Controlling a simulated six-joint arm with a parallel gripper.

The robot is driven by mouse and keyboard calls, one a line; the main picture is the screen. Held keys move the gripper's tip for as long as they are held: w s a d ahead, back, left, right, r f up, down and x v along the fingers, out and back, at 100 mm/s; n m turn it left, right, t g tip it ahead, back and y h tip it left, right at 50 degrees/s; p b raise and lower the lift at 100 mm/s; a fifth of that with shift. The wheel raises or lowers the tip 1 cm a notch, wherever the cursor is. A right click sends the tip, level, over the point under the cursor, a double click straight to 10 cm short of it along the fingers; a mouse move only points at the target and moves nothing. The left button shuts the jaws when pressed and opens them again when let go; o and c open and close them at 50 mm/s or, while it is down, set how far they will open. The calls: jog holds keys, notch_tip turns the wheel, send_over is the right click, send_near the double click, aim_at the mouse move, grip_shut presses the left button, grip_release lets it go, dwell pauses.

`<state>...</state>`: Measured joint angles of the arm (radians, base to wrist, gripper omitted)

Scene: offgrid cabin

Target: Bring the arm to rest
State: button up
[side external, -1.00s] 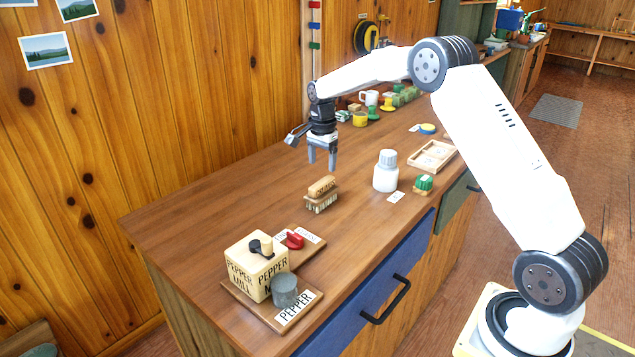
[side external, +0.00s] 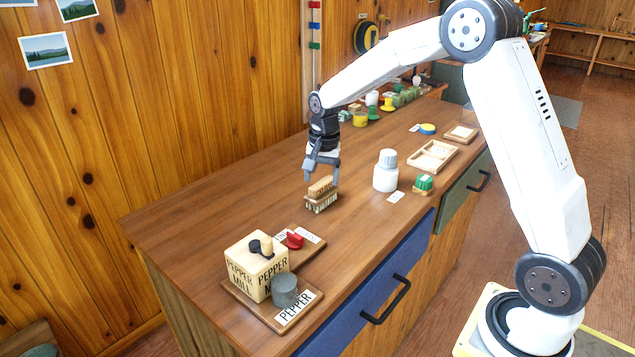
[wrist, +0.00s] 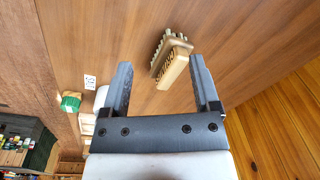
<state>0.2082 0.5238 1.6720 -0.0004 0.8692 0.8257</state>
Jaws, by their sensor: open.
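My gripper (side external: 321,179) is open and points down just over a wooden brush (side external: 321,203) on the counter. In the wrist view my gripper (wrist: 160,62) has its fingers spread, with nothing held between them. The brush (wrist: 172,68) shows there beyond the fingertips, in line with the gap and nearer the right finger.
A pepper mill box (side external: 257,268) and grey cylinder (side external: 285,290) stand on a board at the front. The counter's left side is clear.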

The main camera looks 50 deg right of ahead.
jog(key=s+a+f+n+t, duration=0.1)
jog(key=s+a+n, duration=0.4)
jog(key=s, duration=0.5)
jog(key=s+a+f+n, duration=0.2)
jog(key=s+a+n, duration=0.3)
jog(key=s, duration=0.5)
jog(key=shift+f+n+t, duration=0.15)
jog(key=shift+n+t, duration=0.25)
jog(key=shift+n, duration=0.5)
jog(key=shift+a, duration=0.1)
